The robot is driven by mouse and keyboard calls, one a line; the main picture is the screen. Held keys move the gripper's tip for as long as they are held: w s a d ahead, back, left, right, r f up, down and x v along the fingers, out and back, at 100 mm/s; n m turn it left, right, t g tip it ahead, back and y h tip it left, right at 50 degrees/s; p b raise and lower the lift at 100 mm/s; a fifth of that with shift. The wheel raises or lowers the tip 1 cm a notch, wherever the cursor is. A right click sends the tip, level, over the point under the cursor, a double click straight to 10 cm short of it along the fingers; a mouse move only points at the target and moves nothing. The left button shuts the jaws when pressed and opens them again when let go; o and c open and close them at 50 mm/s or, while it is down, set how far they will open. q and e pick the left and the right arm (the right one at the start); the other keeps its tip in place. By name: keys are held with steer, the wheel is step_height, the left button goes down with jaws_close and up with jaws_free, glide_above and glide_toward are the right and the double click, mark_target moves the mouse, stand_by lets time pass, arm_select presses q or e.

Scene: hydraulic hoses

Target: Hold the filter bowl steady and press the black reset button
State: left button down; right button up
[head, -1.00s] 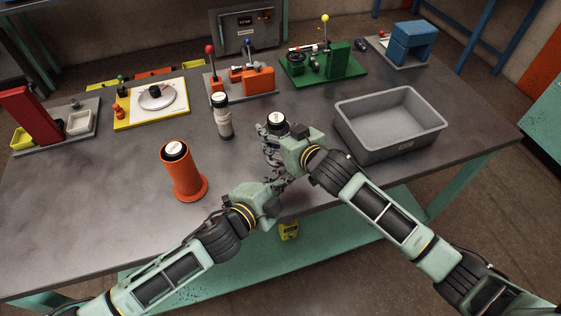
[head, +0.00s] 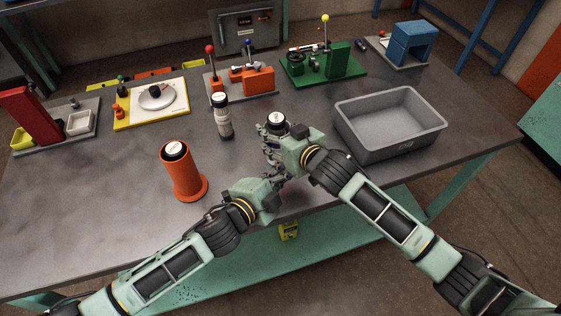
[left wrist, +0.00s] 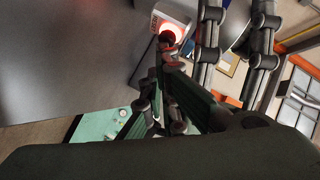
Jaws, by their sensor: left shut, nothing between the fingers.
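A black-capped cylinder with a white label on top, which looks like the filter bowl (head: 277,119), stands upright near the table's front edge in the head view. My right gripper (head: 273,143) is at it from the front; its fingers are partly hidden, so I cannot tell how firmly they close. My left gripper (head: 281,180) is low in front of the bowl, shut and empty. In the left wrist view its fingertips (left wrist: 165,48) are at a pale housing (left wrist: 173,17) with a glowing red ring. The black reset button cannot be made out clearly.
A grey bin (head: 390,145) is to the right. Several fixtures line the back, including a green one (head: 338,62). The front-left tabletop is clear.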

arm_select(q)
steer(key=shift+w+a, duration=0.1)
steer(key=shift+w, duration=0.15)
arm_select(e)
steer(key=shift+f, duration=0.1)
stand_by(0.3)
arm_select(q)
steer(key=shift+s, duration=0.85)
steer(key=shift+s+d, duration=0.2)
steer(key=shift+s, duration=1.05)
steer(key=shift+s+d, duration=0.2)
steer(key=shift+s, duration=1.05)
arm_select(e)
steer(key=o, duration=1.4)
steer(key=shift+o, duration=0.2)
